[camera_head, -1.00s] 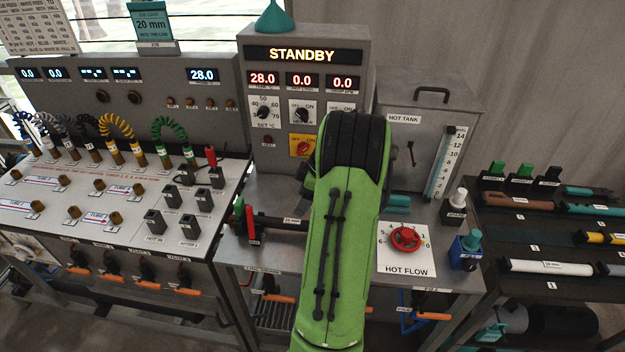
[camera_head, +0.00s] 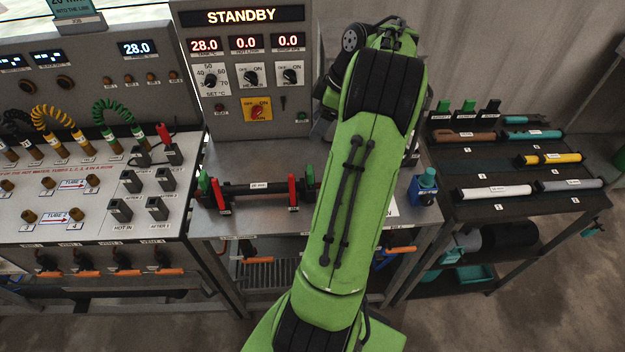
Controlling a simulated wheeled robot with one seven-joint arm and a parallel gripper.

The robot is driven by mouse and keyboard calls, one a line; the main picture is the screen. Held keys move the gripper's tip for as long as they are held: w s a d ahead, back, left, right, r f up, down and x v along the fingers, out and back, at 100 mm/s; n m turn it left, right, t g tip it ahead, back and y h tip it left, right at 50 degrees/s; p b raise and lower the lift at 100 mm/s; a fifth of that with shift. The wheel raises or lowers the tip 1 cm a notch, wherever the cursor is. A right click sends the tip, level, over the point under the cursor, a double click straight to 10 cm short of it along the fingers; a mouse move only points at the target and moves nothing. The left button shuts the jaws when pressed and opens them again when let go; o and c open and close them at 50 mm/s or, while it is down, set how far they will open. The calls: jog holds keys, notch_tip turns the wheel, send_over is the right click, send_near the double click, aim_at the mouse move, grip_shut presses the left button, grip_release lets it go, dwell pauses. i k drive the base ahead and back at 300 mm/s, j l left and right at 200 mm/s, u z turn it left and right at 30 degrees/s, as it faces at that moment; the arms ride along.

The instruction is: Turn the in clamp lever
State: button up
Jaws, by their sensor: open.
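On the middle bench a dark tube (camera_head: 255,188) lies level between two end clamps. The left clamp has a green part (camera_head: 204,184) and an upright red lever (camera_head: 220,196). The right clamp has a green part (camera_head: 310,180) and an upright red lever (camera_head: 293,190). Small labels lie by the levers, too small to read, so I cannot tell which one is the in clamp. My green arm crosses the picture just right of the right clamp and reaches up past the bench. My gripper is hidden behind the arm, and its fingers do not show.
A control box (camera_head: 250,75) reading STANDBY stands behind the tube. Left is a panel (camera_head: 90,215) with sockets and coiled hoses. Right is a dark rack (camera_head: 480,205) with several tubes. Orange-handled valves (camera_head: 258,260) hang below the bench front.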

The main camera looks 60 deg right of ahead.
aim_at(291, 178)
jog(key=z, duration=1.6)
